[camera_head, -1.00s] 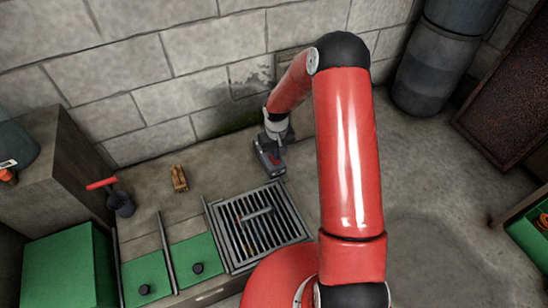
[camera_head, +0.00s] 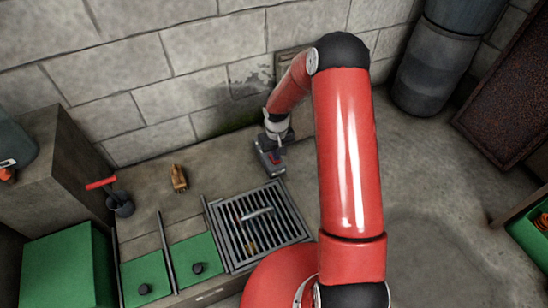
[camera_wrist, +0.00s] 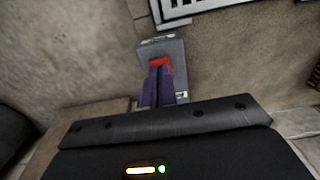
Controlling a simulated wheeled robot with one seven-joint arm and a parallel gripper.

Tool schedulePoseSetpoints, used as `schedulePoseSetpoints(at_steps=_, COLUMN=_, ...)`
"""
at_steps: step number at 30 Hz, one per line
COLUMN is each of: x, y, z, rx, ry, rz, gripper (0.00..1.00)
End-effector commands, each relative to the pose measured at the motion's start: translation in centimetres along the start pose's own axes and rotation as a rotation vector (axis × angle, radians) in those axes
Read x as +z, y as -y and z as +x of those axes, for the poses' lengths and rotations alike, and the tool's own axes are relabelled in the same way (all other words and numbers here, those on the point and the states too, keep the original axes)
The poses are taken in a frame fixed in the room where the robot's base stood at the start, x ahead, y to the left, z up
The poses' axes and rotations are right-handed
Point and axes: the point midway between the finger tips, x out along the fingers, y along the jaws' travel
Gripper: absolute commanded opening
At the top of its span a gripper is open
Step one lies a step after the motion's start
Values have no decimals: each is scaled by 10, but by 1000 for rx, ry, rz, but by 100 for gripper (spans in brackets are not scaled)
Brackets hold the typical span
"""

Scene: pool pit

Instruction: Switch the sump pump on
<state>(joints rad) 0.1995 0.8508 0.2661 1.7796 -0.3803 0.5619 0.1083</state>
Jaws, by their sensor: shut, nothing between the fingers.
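A grey switch box (camera_head: 264,163) with a red part on top stands on the concrete floor near the block wall. It also shows in the wrist view (camera_wrist: 176,50), where the red part (camera_wrist: 160,61) is just beyond my fingertips. My gripper (camera_wrist: 157,70) is shut and empty, with its dark fingers over the box at the red part. I cannot tell whether they touch it or which way the switch is set. In the head view my gripper (camera_head: 279,146) partly hides the box. No pump body is clearly identifiable.
A metal floor grate (camera_head: 282,196) with a handle lies in front of the box. A tan glove-like item (camera_head: 179,178) and a dark pot with a red-handled tool (camera_head: 119,204) are to the left. Green lids (camera_head: 145,272) line the front left. A dark drum (camera_head: 428,65) stands back right.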

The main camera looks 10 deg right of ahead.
Motion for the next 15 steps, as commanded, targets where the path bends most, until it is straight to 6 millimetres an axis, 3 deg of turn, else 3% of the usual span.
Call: schedulePoseSetpoints(at_steps=15, x=0, y=0, z=8, rx=0, ry=0, rz=0, gripper=0)
